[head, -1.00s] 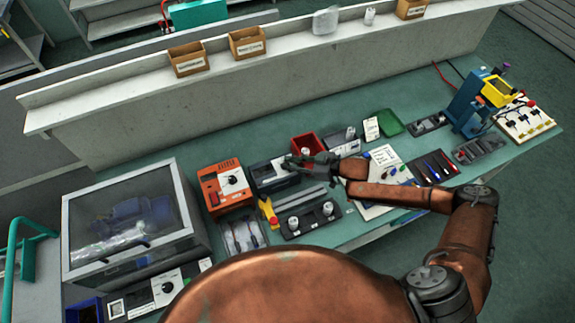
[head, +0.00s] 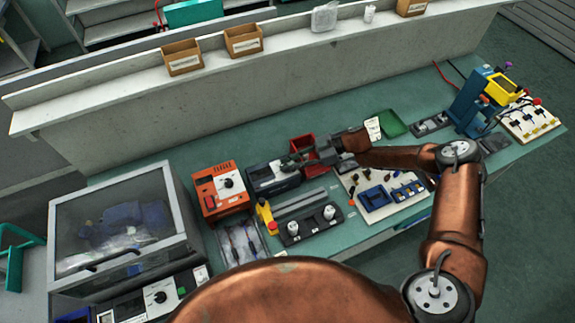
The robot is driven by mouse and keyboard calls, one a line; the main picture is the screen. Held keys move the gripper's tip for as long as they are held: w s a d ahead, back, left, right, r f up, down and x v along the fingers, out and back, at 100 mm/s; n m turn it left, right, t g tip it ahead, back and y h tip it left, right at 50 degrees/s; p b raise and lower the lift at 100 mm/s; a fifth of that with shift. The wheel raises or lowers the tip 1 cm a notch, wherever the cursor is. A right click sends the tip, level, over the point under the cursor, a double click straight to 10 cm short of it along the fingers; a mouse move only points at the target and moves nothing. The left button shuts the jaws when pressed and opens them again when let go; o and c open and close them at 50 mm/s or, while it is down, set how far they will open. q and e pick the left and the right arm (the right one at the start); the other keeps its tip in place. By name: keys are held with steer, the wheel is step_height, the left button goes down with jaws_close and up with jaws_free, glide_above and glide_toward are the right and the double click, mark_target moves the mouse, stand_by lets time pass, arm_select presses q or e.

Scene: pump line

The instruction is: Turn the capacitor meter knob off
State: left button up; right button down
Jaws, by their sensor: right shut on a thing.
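My left gripper is not in view.
A red bin (head: 302,144) stands close behind my right gripper. A yellow-and-red tool (head: 266,215) and a black tray with two white knobs (head: 307,225) lie in front. A clear-lidded case (head: 120,220) fills the left. A parts board (head: 378,200) lies under my right forearm.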

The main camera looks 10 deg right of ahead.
steer(key=shift+s+a, duration=0.1)
steer(key=shift+a, duration=0.1)
stand_by(0.3)
steer(key=c, duration=1.8)
jaws_free()
steer(key=shift+o, duration=0.2)
steer(key=shift+d, duration=0.15)
steer(key=shift+d+r, duration=0.1)
steer(key=shift+d, duration=0.05)
steer(key=w+v, duration=0.1)
steer(key=v, duration=1)
steer(key=shift+s+d, duration=0.3)
steer(key=shift+d, duration=0.05)
